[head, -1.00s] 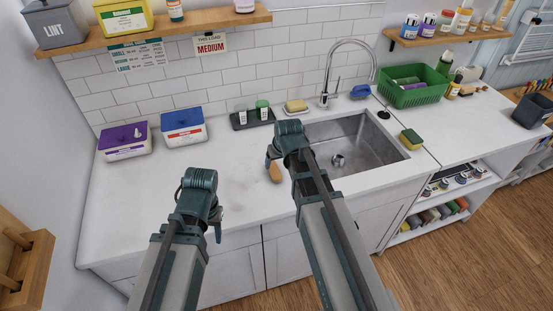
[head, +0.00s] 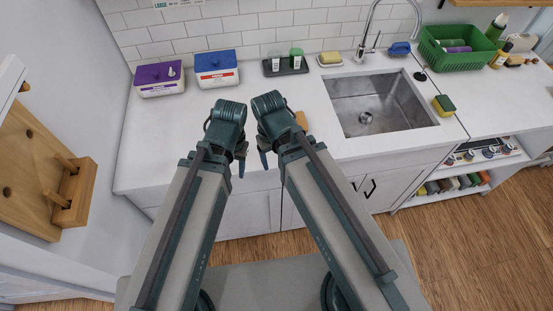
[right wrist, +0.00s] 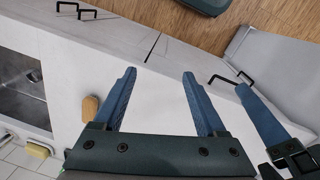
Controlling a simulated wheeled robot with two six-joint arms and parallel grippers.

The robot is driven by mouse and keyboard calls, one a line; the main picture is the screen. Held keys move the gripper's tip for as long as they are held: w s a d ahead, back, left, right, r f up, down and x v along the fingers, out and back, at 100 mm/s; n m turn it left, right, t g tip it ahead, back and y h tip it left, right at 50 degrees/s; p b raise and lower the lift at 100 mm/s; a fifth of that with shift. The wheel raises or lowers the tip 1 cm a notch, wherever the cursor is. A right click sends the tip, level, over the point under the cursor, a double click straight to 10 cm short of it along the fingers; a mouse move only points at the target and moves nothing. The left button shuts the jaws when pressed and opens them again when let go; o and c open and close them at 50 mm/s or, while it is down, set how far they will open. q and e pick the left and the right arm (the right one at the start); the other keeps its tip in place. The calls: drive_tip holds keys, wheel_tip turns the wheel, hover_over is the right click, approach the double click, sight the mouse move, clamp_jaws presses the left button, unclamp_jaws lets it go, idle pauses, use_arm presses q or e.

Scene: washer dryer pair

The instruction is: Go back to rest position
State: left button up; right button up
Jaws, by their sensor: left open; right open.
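My left gripper (head: 240,163) and my right gripper (head: 264,157) hang close side by side at the counter's front edge in the head view, both angled down. In the right wrist view my right gripper (right wrist: 160,95) has its two blue fingers spread, with nothing between them. A blue finger of my left gripper (right wrist: 262,115) shows at the right of that view. A wooden-coloured object (head: 301,120) lies on the counter (head: 170,140) just beyond my right gripper, partly hidden by it. It also shows in the right wrist view (right wrist: 90,107), apart from the fingers.
A steel sink (head: 380,105) is set in the counter to the right, with a sponge (head: 443,105) beside it. Purple-lidded (head: 160,80) and blue-lidded (head: 216,68) boxes stand at the back left. A wooden wall rack (head: 45,180) is at the left. The cabinet front is close below my grippers.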

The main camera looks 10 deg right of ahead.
drive_tip(key=shift+s+a+g, duration=0.15)
drive_tip(key=shift+s+a, duration=0.05)
drive_tip(key=shift+s, duration=0.3)
drive_tip(key=shift+s+a+g, duration=0.15)
drive_tip(key=shift+s, duration=0.3)
wheel_tip(320, 180, down, 5)
drive_tip(key=b, duration=0.5)
